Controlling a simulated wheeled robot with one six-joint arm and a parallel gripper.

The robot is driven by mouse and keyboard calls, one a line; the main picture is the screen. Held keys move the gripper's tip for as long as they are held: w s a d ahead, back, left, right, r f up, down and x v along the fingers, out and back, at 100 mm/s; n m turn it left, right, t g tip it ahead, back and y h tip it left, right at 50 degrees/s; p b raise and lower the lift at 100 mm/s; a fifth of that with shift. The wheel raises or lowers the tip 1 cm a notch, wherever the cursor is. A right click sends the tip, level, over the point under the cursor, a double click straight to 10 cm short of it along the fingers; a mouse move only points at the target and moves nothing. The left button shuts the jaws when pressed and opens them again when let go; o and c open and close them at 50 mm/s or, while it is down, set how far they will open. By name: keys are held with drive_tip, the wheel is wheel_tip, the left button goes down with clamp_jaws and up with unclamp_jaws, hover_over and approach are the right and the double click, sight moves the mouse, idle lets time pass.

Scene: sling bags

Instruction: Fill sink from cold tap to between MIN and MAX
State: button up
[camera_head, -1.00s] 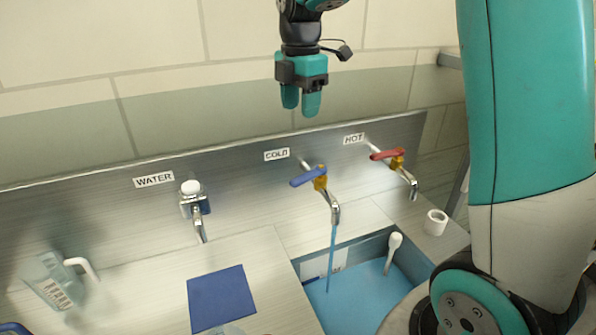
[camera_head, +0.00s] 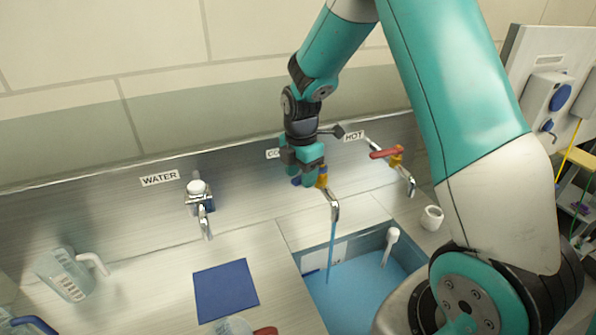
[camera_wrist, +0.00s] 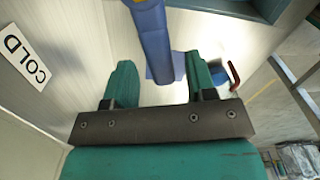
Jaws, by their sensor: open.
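The blue cold-tap lever (camera_head: 297,181) is partly hidden behind my gripper (camera_head: 309,182) in the head view. In the wrist view the lever (camera_wrist: 154,38) reaches in between the two parted fingers of my gripper (camera_wrist: 160,82). My gripper is open, and contact with the lever cannot be told. Water runs in a thin stream (camera_head: 331,245) from the cold spout (camera_head: 334,206) into the sink. Blue water (camera_head: 365,295) stands in the sink (camera_head: 377,240). A pale label (camera_head: 325,257) is on its inner wall, but its marks are too small to read.
The red-levered hot tap (camera_head: 388,153) stands just right of the cold tap. The water tap (camera_head: 200,200) is at the left. A clear jug (camera_head: 65,275), a blue mat (camera_head: 225,290) and a small white cup (camera_head: 432,218) are on the counter. A white-handled item (camera_head: 391,240) leans in the sink.

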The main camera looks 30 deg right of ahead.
clamp_jaws()
drive_tip(key=shift+w+d+m+b, duration=0.1)
drive_tip(key=shift+w+m+b, duration=0.1)
drive_tip(key=shift+w+m, duration=0.6)
drive_tip(key=shift+w+m+b, duration=0.2)
drive_tip(key=shift+w+m, duration=0.15)
drive_tip(key=shift+m, duration=0.75)
unclamp_jaws()
